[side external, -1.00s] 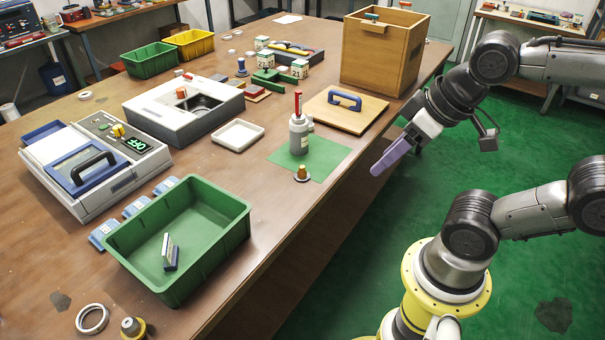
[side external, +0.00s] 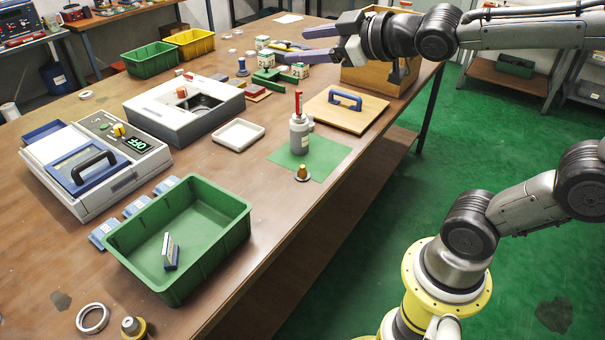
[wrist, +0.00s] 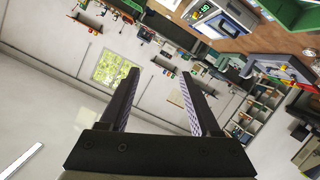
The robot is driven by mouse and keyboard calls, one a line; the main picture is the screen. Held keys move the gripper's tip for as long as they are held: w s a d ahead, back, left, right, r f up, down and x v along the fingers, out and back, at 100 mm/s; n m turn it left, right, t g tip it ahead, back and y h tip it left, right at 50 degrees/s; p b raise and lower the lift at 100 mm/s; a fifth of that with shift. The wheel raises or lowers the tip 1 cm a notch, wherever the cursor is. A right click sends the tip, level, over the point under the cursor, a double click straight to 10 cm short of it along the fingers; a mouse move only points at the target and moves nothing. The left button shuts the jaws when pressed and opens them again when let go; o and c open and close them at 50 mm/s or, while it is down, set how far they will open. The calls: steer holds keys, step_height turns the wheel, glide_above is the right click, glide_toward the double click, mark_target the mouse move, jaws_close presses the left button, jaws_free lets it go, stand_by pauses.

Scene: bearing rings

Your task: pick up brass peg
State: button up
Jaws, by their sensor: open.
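A small brass-coloured peg (side external: 302,173) with a paler flanged foot stands upright near the front corner of the green mat (side external: 330,160). Another small part with a grey top and a brass-coloured base (side external: 131,327) stands at the near table edge; I cannot tell for certain which one is called the brass peg. My gripper (side external: 292,44) is high over the far part of the table, well away from both, with its fingers pointing left. In the wrist view, my gripper (wrist: 157,88) is open with nothing between its fingers; neither part is recognisable there.
A grey bottle with a red top (side external: 299,133) stands beside the peg on the mat. A green bin (side external: 215,235), a wooden lid with a blue handle (side external: 345,115) and a white tray (side external: 238,135) surround it. A wooden box (side external: 360,75) stands behind my gripper.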

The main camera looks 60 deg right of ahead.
steer(key=w+d+f+n+t+y, duration=0.1)
steer(key=w+f+n+y, duration=0.25)
steer(key=w, duration=0.35)
steer(key=w+d+f+n+t+y, duration=0.1)
steer(key=w+f+n+y, duration=0.2)
steer(key=w, duration=0.5)
steer(key=m+y, duration=0.1)
steer(key=m, duration=0.5)
glide_toward(302, 166)
steer(key=shift+w+a+f+g, duration=0.2)
steer(key=shift+w+a, duration=0.15)
steer(key=shift+w, duration=0.25)
steer(key=shift+w+a+f+g, duration=0.1)
steer(key=shift+w+a+f, duration=0.2)
steer(key=shift+w, duration=0.3)
steer(key=shift+d, duration=0.2)
steer(key=x, duration=0.7)
steer(key=shift+w+a+r, duration=0.1)
steer(key=shift+r, duration=0.05)
jaws_close()
